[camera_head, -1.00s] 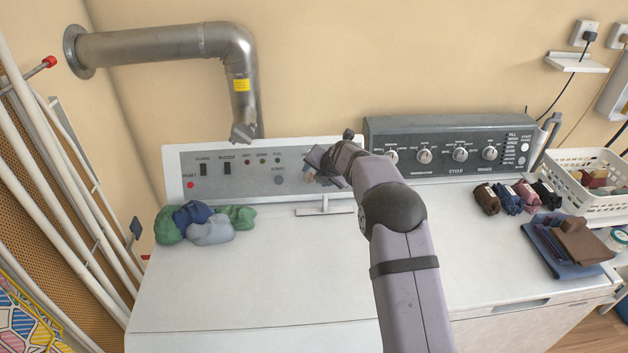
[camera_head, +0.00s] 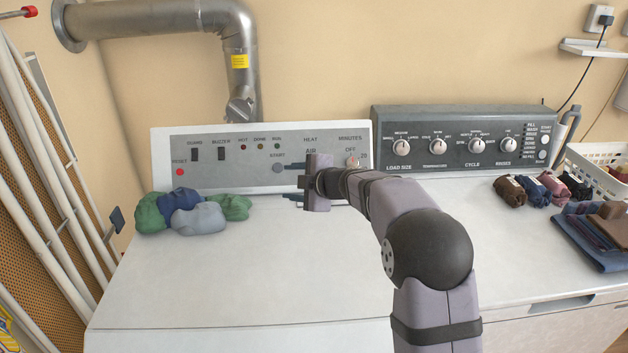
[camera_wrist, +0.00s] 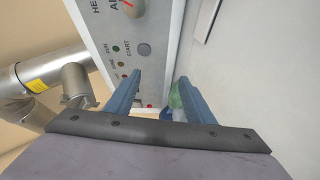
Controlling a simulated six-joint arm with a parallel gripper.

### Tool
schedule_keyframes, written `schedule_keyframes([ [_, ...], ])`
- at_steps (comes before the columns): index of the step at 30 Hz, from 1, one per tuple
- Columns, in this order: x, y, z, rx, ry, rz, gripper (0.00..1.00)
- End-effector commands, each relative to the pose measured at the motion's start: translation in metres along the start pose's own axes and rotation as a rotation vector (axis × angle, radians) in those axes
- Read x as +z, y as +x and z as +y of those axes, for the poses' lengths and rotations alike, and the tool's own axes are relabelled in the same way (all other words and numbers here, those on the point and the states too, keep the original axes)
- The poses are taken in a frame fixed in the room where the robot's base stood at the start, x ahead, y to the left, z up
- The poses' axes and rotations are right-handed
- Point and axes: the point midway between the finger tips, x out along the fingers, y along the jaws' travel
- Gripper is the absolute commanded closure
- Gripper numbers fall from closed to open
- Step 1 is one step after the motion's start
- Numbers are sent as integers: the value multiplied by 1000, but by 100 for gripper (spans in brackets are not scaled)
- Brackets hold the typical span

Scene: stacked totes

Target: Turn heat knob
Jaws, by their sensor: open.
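The heat knob (camera_wrist: 133,8) shows in the wrist view at the top edge, cut off, beside the "HEAT" and "AIR" lettering on the grey dryer panel (camera_wrist: 105,40). In the head view the "HEAT" label is visible on the panel (camera_head: 226,172), but my gripper hides the knob below it. My gripper (camera_head: 303,183) is in front of the panel, pointing left. In the wrist view its two blue fingers (camera_wrist: 160,95) are apart with nothing between them, and the knob lies beyond and above them, not touched.
The minutes knob (camera_head: 353,160) is just right of my gripper. A start button (camera_head: 278,168) is to its left. Rolled clothes (camera_head: 190,213) lie on the dryer top at left. The washer panel (camera_head: 465,140) stands at right. The white top (camera_head: 240,285) is mostly clear.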

Motion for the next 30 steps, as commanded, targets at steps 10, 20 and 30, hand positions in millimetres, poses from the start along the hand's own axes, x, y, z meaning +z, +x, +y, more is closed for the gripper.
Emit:
schedule_keyframes([
  [10, -4, -14, 23, 237, 536, 92, 51],
  [20, 43, -37, 48, 513, 884, 71, 51],
  [30, 55, -50, 67, 617, 813, 43, 51],
])
